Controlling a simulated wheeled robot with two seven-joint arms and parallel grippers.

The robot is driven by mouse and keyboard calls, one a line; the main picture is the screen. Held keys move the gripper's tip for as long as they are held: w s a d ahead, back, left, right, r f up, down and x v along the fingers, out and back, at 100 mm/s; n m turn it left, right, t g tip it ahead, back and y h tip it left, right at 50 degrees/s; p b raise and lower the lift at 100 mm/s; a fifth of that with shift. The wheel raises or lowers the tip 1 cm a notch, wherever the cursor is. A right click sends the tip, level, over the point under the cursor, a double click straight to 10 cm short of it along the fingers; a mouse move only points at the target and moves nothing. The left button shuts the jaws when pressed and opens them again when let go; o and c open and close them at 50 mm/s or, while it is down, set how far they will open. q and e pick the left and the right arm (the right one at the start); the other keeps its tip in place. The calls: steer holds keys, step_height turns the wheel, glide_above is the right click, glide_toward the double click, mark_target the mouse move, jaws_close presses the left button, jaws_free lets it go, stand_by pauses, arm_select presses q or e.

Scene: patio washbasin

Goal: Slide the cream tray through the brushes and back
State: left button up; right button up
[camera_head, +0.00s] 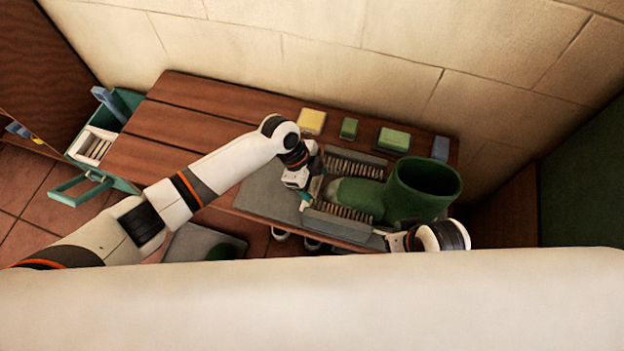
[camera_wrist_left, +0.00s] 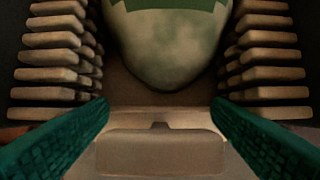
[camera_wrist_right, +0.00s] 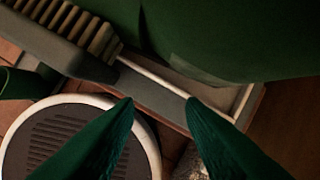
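The cream tray shows its front end in the left wrist view (camera_wrist_left: 160,152), and its pale rim shows in the right wrist view (camera_wrist_right: 240,97). A green boot (camera_head: 405,195) stands over it, its dusty toe (camera_wrist_left: 165,55) between two brush rows. The far brush (camera_head: 355,165) and near brush (camera_head: 340,212) flank the toe. My left gripper (camera_head: 307,195) is at the toe end; its teal fingers (camera_wrist_left: 160,105) are apart on either side of the tray's end, with visible gaps. My right gripper (camera_wrist_right: 160,100) is near the tray's rim with fingers apart, nothing visibly held.
Sponges and blocks, including a yellow one (camera_head: 312,121) and a green one (camera_head: 394,139), line the back of the wooden bench (camera_head: 190,110). A green open drawer or box (camera_head: 125,100) is at left. A round ribbed pad (camera_wrist_right: 80,140) lies below my right gripper.

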arm_select(q)
steer(key=shift+w+a, duration=0.1)
steer(key=shift+a, duration=0.05)
steer(key=shift+a+r, duration=0.1)
steer(key=shift+r, duration=0.15)
arm_select(e)
steer(key=shift+r, duration=0.1)
arm_select(q)
steer(key=shift+p+v, duration=0.5)
steer(key=shift+v, duration=0.7)
arm_select(e)
steer(key=x, duration=0.2)
steer(key=shift+s+f, duration=0.15)
steer(key=shift+f, duration=0.3)
arm_select(q)
steer(key=w+a, duration=0.1)
steer(key=a, duration=0.2)
steer(key=w+a, duration=0.1)
steer(key=a, duration=0.2)
steer(key=w+a, duration=0.1)
steer(key=a, duration=0.2)
steer(key=shift+w+a, duration=0.3)
steer(key=shift+a, duration=0.1)
arm_select(e)
steer(key=shift+a+f, duration=0.1)
steer(key=shift+f, duration=0.45)
arm_select(q)
steer(key=shift+w+a, duration=0.25)
steer(key=shift+a, duration=0.45)
